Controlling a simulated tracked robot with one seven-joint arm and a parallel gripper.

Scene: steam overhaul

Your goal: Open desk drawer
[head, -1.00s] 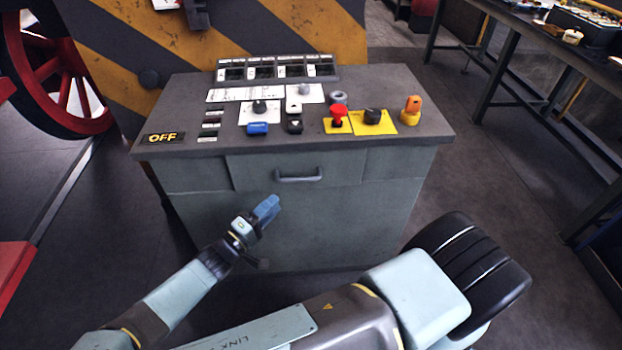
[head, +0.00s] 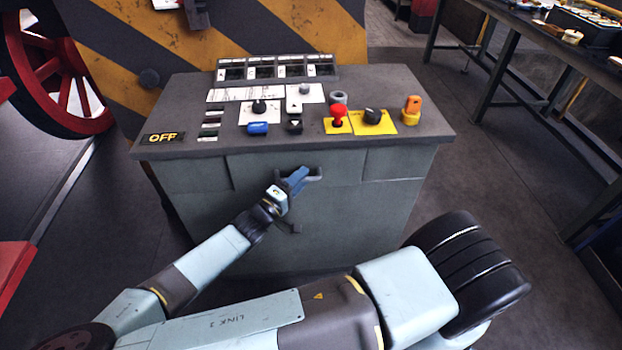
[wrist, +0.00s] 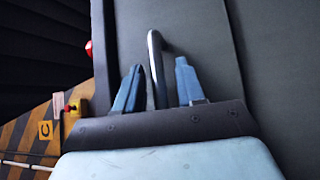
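The grey desk (head: 370,215) stands ahead of me with its drawer (head: 345,172) in the upper front face, flush with the desk front. The drawer's dark bar handle (head: 317,173) is partly hidden behind my gripper (head: 299,179) in the head view. In the wrist view, the handle (wrist: 154,65) rises between the two blue fingers of my gripper (wrist: 158,84). The fingers are apart, one on each side of the handle, with a gap visible on the right side. The left finger is close to the handle; I cannot tell if it touches.
The desk top holds an OFF sign (head: 163,138), a red button (head: 338,115), a black knob (head: 373,116) and an orange key switch (head: 411,109). A red wheel (head: 60,80) stands at left and a workbench (head: 530,40) at right.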

